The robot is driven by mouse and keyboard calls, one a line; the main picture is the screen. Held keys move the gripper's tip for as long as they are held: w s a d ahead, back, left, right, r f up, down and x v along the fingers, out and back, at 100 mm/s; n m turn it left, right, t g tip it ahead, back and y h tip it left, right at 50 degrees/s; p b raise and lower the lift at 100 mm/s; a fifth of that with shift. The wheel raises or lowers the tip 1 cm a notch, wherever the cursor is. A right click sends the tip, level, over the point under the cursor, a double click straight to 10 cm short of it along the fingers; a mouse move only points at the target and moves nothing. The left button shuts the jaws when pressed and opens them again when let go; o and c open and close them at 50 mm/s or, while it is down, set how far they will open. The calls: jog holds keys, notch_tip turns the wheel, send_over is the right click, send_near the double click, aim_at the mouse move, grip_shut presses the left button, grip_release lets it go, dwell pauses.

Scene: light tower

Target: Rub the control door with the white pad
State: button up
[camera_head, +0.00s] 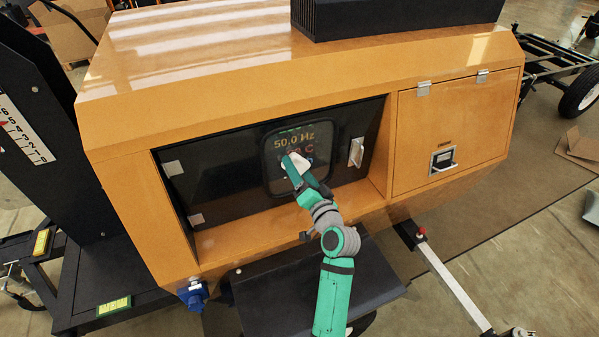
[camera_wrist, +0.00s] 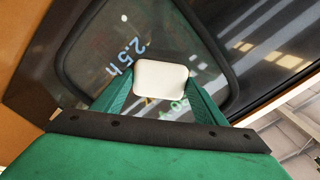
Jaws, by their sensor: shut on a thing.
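The control door (camera_head: 225,168) is a dark panel set in the recess of the orange housing, with a window showing lit text such as "50.0 Hz". It looks shut, with two light hinges on its left and a pale handle (camera_head: 356,152) on its right. My gripper (camera_head: 297,168) is in front of the window and shut on the white pad (camera_wrist: 161,77). In the wrist view the pad sits between the green fingertips, over the window (camera_wrist: 100,55). I cannot tell whether the pad touches the door. My gripper hides part of the display.
The orange housing (camera_head: 200,100) frames the door on all sides. A second orange door (camera_head: 450,120) with a latch is to the right. A black mast (camera_head: 45,140) stands at the left. A dark ledge (camera_head: 265,290) juts out below.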

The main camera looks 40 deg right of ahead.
jog(key=shift+s+d, duration=0.3)
jog(key=shift+d, duration=0.7)
jog(key=shift+s+d, duration=0.3)
jog(key=shift+d, duration=0.65)
jog(key=shift+s+d+r, duration=0.1)
jog(key=shift+s+d, duration=0.1)
jog(key=shift+d, duration=0.8)
jog(key=shift+s+d, duration=0.15)
jog(key=shift+d, duration=0.8)
